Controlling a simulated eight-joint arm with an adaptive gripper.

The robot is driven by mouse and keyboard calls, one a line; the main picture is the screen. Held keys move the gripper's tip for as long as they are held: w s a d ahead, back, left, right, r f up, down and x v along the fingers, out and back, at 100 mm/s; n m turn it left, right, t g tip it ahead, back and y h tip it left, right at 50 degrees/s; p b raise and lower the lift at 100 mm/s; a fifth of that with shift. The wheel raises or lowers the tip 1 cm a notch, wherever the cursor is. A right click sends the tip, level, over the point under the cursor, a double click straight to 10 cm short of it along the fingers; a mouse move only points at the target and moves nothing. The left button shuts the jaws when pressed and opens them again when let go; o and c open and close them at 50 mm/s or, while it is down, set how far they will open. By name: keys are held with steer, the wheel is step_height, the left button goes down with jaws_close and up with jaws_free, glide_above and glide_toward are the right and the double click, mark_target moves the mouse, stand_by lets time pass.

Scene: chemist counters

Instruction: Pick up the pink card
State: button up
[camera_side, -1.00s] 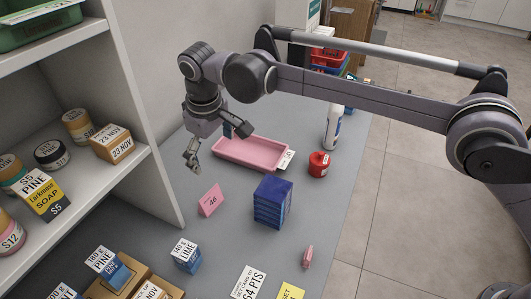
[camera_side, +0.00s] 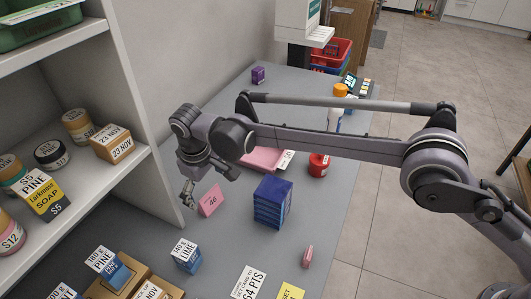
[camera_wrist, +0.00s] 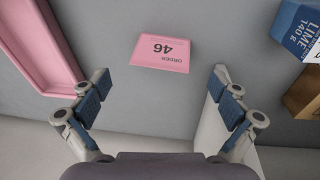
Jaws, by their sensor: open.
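The pink card (camera_side: 210,200), marked 46, stands tilted on the grey counter, left of the stack of blue boxes. In the wrist view the pink card (camera_wrist: 161,54) lies ahead of my fingers and roughly centred between them, with the word ORDER and 46 upside down. My gripper (camera_side: 188,198) is open and empty, just left of the card and above the counter in the side view. Its two blue-padded fingers are spread wide in the wrist view (camera_wrist: 160,97). Neither finger appears to touch the card.
A pink tray (camera_wrist: 45,45) lies left of the card in the wrist view. A LIME box (camera_wrist: 300,32) is at its right. Blue boxes (camera_side: 272,203) stand right of the card in the side view. The shelf unit (camera_side: 160,190) stands close on the left.

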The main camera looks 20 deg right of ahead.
mark_target(208, 194)
steer(key=shift+w+f, duration=0.15)
steer(key=shift+f, duration=1.35)
steer(key=c, duration=0.9)
